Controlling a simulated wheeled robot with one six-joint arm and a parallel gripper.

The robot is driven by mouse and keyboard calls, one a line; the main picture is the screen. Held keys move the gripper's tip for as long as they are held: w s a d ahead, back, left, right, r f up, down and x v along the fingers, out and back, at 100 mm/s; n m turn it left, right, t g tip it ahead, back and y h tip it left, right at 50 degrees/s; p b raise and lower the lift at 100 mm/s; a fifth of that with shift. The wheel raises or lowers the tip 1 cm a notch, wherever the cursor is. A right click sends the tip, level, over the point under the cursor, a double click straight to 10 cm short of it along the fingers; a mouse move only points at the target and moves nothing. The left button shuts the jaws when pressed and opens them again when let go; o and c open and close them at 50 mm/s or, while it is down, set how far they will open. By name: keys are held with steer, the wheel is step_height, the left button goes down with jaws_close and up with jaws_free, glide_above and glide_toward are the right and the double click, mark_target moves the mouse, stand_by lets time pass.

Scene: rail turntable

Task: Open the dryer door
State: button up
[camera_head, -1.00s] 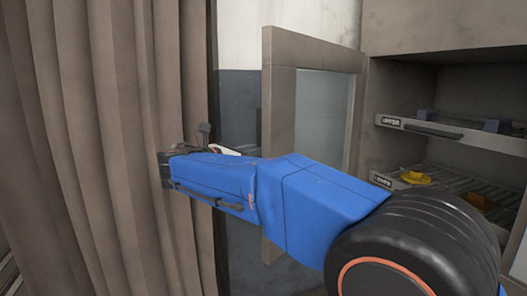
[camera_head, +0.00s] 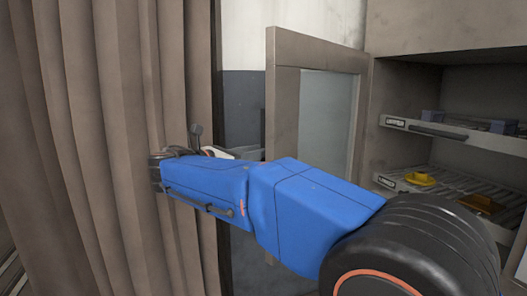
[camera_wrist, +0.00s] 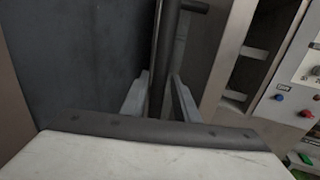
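The dryer door (camera_head: 284,150) has a brown-grey frame and a pane, and stands swung out from the dryer opening in the head view. In the wrist view, a dark upright bar (camera_wrist: 168,50), apparently the door handle, stands between the two light grey fingers of my gripper (camera_wrist: 160,98). The fingers look spread, one on each side of the bar; whether either touches it is not clear.
A brown curtain (camera_head: 85,140) hangs close on the left, beside my wrist. On the right, the open cabinet holds racks (camera_head: 455,133) with yellow pieces (camera_head: 420,179). The wrist view shows a control panel (camera_wrist: 290,100) with knobs and buttons at the right.

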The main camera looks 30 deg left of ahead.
steer(key=v, duration=1.4)
steer(key=shift+s, duration=0.15)
steer(key=shift+a, duration=0.1)
